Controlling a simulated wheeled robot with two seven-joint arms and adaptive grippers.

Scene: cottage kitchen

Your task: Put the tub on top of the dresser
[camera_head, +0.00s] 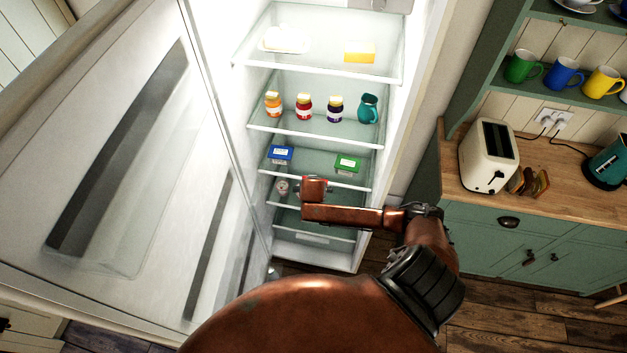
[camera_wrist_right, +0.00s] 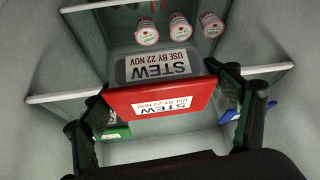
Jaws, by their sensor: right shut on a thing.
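In the wrist view, my right gripper (camera_wrist_right: 165,98) is shut on the tub (camera_wrist_right: 160,99). The tub has a red lid and a greyish see-through body, with white "STEW, USE BY 22 NOV" labels. It is inside the open fridge (camera_head: 255,124), near the shelf with the blue and green boxes. The green dresser (camera_head: 482,232) with a wooden worktop (camera_head: 455,180) stands to the right of the fridge. My left gripper is out of view.
The blue box (camera_head: 281,154) and green box (camera_head: 347,163) are close to the tub. Jars (camera_head: 304,106) and a teal jug (camera_head: 368,108) stand above. The fridge door (camera_head: 120,180) fills the left.

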